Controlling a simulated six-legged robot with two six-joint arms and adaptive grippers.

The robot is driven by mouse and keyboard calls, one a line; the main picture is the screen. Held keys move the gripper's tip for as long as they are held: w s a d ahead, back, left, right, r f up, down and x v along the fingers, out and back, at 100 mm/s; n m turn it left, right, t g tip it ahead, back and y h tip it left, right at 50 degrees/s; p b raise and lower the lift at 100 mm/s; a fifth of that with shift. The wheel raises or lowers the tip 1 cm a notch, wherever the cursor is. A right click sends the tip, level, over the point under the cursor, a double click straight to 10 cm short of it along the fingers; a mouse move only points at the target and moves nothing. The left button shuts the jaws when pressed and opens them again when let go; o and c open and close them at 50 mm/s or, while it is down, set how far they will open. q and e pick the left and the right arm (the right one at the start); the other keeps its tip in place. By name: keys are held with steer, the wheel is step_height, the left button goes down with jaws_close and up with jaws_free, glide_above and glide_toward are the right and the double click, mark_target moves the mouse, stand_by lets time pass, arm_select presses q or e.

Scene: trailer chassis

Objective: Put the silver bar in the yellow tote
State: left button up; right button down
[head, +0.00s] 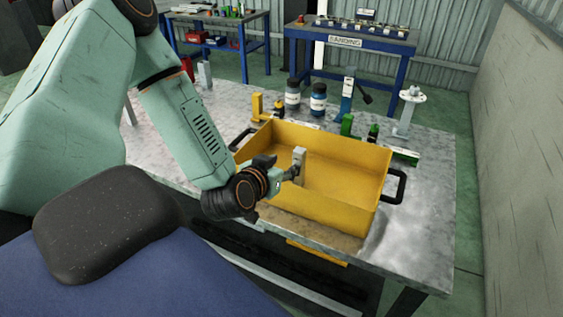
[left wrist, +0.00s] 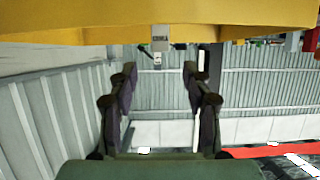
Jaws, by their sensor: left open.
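The silver bar (head: 299,158) is a small pale block that appears upright within the yellow tote's outline in the head view. The yellow tote (head: 325,208) is an open box with black side handles on the metal table. My left gripper (head: 287,176) is low over the tote, close beside the bar. In the left wrist view its two fingers (left wrist: 159,72) are spread, with nothing between them. The bar (left wrist: 161,40) shows just beyond the fingertips, against the yellow tote (left wrist: 80,25). I cannot tell whether the bar touches the tote floor. My right gripper is not in view.
A grey flanged post (head: 407,110) and green parts (head: 404,156) stand at the back right. A tall panel (head: 520,150) rises at the right.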

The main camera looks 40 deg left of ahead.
arm_select(q)
steer(key=s+d+f+m+g+h, duration=0.2)
steer(key=s+d+f+g+h, duration=0.2)
steer(key=s+d+f+g, duration=0.75)
steer(key=s+f, duration=0.2)
steer(key=s, duration=0.5)
steer(key=s+d+f+g, duration=0.1)
steer(key=s+d+f, duration=0.2)
steer(key=s, duration=0.7)
step_height(320, 180, down, 2)
steer(key=shift+s+f+g+y, duration=0.15)
steer(key=shift+s+g+y, duration=0.05)
steer(key=shift+g+y, duration=0.15)
